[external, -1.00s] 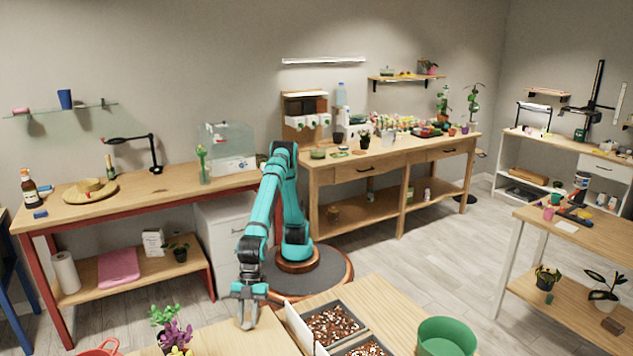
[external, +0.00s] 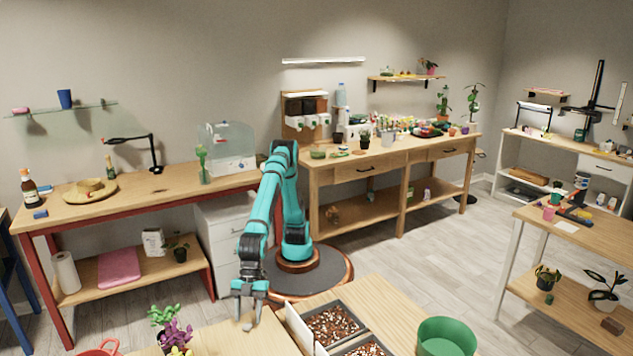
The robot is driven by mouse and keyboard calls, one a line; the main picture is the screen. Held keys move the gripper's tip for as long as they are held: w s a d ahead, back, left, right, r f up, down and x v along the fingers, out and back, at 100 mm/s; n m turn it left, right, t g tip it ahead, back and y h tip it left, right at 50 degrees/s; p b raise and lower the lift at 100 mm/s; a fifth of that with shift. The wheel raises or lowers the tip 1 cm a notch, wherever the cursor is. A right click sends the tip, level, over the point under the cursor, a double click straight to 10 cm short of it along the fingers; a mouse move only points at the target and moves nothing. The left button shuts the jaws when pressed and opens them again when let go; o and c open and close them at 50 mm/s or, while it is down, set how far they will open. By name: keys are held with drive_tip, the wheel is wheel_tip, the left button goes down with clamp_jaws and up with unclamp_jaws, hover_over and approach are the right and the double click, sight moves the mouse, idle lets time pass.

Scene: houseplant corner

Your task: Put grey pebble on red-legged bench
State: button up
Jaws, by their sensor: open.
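The red-legged bench (external: 132,192) stands against the back wall at the left, with a wooden top and a lower shelf. My gripper (external: 248,318) is open and points down over the near wooden table (external: 225,340), low above its top. A small grey thing (external: 248,326) shows at the fingertips; it looks like the grey pebble, but it is too small and partly hidden to be sure. I cannot tell whether the fingers touch it.
Trays of brown pebbles (external: 335,325), a green pot (external: 446,337) and purple plant (external: 176,335) are near my gripper.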

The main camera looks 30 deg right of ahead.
drive_tip(key=v, duration=1.1)
